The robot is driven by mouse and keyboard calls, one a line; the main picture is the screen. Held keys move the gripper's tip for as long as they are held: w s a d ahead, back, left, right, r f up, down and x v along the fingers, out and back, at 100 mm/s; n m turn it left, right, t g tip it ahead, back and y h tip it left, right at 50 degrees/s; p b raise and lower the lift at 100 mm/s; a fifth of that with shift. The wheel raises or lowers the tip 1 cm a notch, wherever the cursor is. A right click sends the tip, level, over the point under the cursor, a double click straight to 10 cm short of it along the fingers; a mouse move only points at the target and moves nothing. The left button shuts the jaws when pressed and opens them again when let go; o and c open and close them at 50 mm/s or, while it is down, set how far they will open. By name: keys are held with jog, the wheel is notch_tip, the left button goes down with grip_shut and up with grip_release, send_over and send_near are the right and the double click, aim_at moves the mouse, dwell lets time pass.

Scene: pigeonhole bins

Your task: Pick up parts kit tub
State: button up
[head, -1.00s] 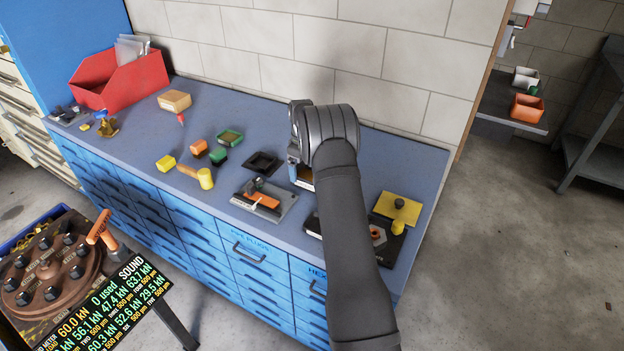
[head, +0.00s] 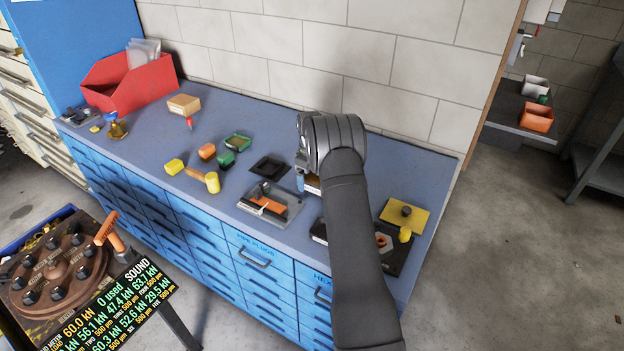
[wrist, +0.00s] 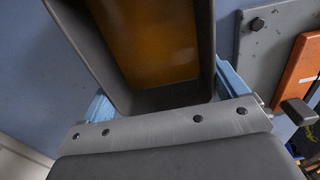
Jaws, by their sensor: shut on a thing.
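A dark grey tub (wrist: 206,42) with an orange-brown inside fills the top middle of the wrist view. My gripper (wrist: 165,92) has a blue finger on each side of it and is shut on the tub. In the head view my gripper (head: 301,178) is over the back right part of the bench, mostly hidden by my wrist. Only a small brownish bit of the tub (head: 313,185) shows there beneath it. I cannot tell whether the tub touches the bench.
The blue bench (head: 225,112) holds a grey plate with an orange block (head: 268,205), a black square tray (head: 269,167), a yellow plate (head: 398,217), a mallet (head: 210,181) and a red bin (head: 135,85). A block wall (head: 410,70) stands behind.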

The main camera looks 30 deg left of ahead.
jog(key=r, duration=0.4)
jog(key=shift+w+d, duration=0.1)
jog(key=shift+d, duration=0.2)
jog(key=d+r, duration=0.6)
jog(key=d, duration=0.4)
jog(key=s+d+r+t, duration=0.1)
jog(key=s+r+t, duration=0.1)
jog(key=s+t, duration=0.6)
jog(key=s+r+t, duration=0.2)
jog(key=s+t, duration=0.7)
jog(key=t, duration=0.7)
jog(key=shift+s+d+t, duration=0.3)
jog(key=shift+d, duration=0.1)
dwell(0.4)
jog(key=shift+r, duration=0.1)
